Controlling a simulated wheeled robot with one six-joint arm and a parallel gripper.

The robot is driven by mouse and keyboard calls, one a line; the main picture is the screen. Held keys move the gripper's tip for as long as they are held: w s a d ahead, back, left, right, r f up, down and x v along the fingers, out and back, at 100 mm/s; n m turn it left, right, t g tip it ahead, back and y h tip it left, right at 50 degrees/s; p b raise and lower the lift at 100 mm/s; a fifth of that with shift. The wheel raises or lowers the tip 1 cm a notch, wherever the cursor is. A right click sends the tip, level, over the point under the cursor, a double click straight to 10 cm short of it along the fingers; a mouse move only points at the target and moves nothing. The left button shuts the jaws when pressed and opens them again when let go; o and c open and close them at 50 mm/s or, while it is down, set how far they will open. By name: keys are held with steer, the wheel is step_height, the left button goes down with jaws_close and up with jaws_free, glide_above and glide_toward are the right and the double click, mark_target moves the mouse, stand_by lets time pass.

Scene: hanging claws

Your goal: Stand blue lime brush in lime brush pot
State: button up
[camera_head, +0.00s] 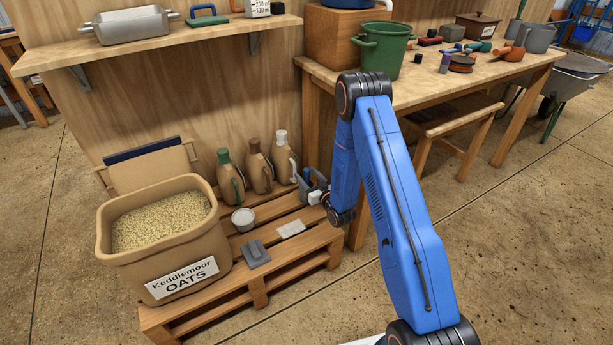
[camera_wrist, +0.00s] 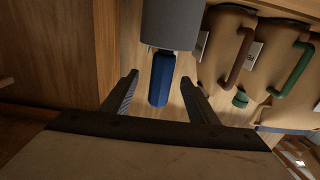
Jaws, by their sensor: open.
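The blue lime brush shows its blue handle (camera_wrist: 161,80) in the wrist view. A grey cylinder (camera_wrist: 170,24) adjoins its upper end in the picture; I cannot tell whether it is part of the brush or a separate vessel. My gripper (camera_wrist: 157,84) is open, with one finger on each side of the handle and visible gaps to both. In the head view my gripper (camera_head: 311,187) is low over the pallet's right back corner, where the brush is hard to make out. A small pale round pot (camera_head: 243,219), perhaps the lime brush pot, stands on the pallet beside the oats tub.
The wooden pallet (camera_head: 300,248) also bears the oats tub (camera_head: 120,239), several capped jugs (camera_head: 259,168), a grey flat item (camera_head: 256,253) and a white card (camera_head: 291,229). A workbench (camera_head: 425,88) stands behind my arm, and a shelf (camera_head: 175,45) overhangs the left.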

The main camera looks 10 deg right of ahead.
steer(key=s+d+r, duration=0.1)
steer(key=s+d, duration=0.1)
steer(key=s, duration=0.5)
steer(key=shift+r, duration=0.4)
stand_by(0.4)
steer(key=shift+d, duration=0.1)
stand_by(0.3)
steer(key=s+d+r+g+h, duration=0.2)
steer(key=s+r, duration=0.1)
steer(key=r, duration=0.5)
steer(key=s+d+r+m+g+h, duration=0.1)
steer(key=s+r+g, duration=0.15)
steer(key=r, duration=0.55)
steer(key=s+d+r+g+h, duration=0.1)
steer(key=s+d+r+h, duration=0.15)
steer(key=r, duration=0.55)
steer(key=s+r+m+g, duration=0.1)
steer(key=s+r+g, duration=0.1)
steer(key=s, duration=1.1)
steer(key=s+r+g, duration=0.2)
steer(key=s+r, duration=0.2)
steer(key=s, duration=1)
steer(key=s+r+m+g, duration=0.1)
steer(key=s+r+g, duration=0.2)
steer(key=s, duration=1.1)
steer(key=shift+a+r+m, duration=0.3)
steer(key=shift+a+r, duration=0.15)
steer(key=shift+r, duration=0.1)
